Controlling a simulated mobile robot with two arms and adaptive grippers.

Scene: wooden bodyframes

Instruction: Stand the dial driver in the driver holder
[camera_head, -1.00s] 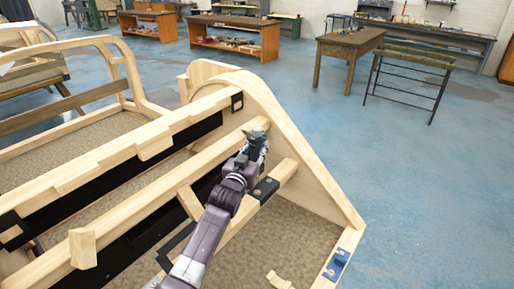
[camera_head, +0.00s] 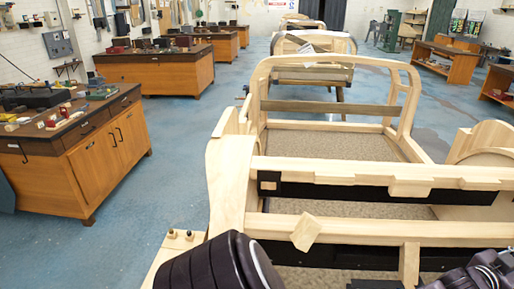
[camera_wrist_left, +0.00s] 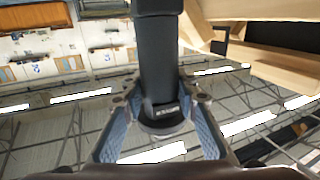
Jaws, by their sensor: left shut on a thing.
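In the left wrist view, my left gripper (camera_wrist_left: 161,100) is shut on a black cylindrical thing, which I take to be the dial driver (camera_wrist_left: 158,50). It has a wide round flange with small pale lettering at its lower end in the picture, between the two blue-padded fingers. Its top runs out of the picture. In the head view, neither gripper's fingers can be seen. A large black ribbed shape (camera_head: 215,265) fills the bottom edge close to the camera; I cannot tell what it is. I cannot make out the driver holder.
A pale wooden bodyframe (camera_head: 330,228) fills the lower right, with more frames behind it. A workbench (camera_head: 105,165) with small red and yellow items stands at the left. Other benches (camera_head: 160,75) line the back left. Blue floor (camera_head: 175,170) between bench and frame is clear.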

